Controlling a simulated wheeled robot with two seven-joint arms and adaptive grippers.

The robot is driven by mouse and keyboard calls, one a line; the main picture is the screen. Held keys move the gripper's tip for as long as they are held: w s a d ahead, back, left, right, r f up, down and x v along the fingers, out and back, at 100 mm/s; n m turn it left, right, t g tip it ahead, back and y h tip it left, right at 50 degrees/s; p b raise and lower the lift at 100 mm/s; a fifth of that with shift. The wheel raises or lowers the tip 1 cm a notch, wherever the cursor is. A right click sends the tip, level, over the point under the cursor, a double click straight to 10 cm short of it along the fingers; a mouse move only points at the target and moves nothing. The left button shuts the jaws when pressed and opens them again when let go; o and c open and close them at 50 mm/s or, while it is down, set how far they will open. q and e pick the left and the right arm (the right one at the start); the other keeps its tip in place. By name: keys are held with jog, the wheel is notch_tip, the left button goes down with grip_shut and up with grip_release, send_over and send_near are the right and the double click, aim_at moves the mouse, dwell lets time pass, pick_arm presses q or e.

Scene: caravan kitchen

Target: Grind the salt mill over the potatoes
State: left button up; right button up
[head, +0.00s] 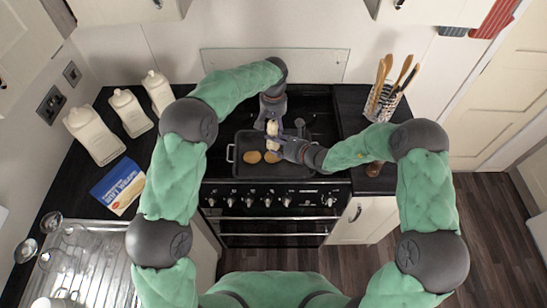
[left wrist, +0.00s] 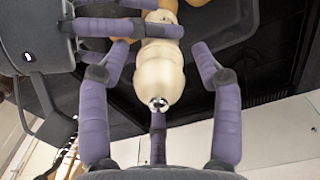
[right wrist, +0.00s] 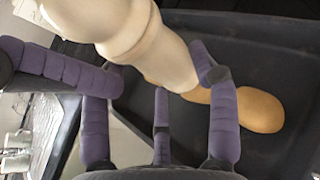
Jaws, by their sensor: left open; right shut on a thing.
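The cream salt mill (head: 272,127) is above the dark roasting pan (head: 287,171). Two potatoes (head: 252,157) show in the pan in the head view, and one potato (right wrist: 262,110) shows clearly in the right wrist view. My right gripper (head: 279,146) is shut on the mill's body from the right. My left gripper (head: 271,112) is open around the mill's upper end. In the left wrist view the mill (left wrist: 160,68) lies between the left fingers, its silver knob (left wrist: 158,103) towards the palm. The fingers hide part of the mill.
The pan sits on the black stove (head: 313,120). A utensil holder (head: 382,101) is at the back right. A sink drainer (head: 85,270) is at the lower left.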

pick_arm(q)
jog(key=c, duration=0.9)
jog(key=n, duration=0.6)
jog(key=shift+n, duration=0.3)
jog(key=n, duration=0.6)
jog(key=o, duration=0.9)
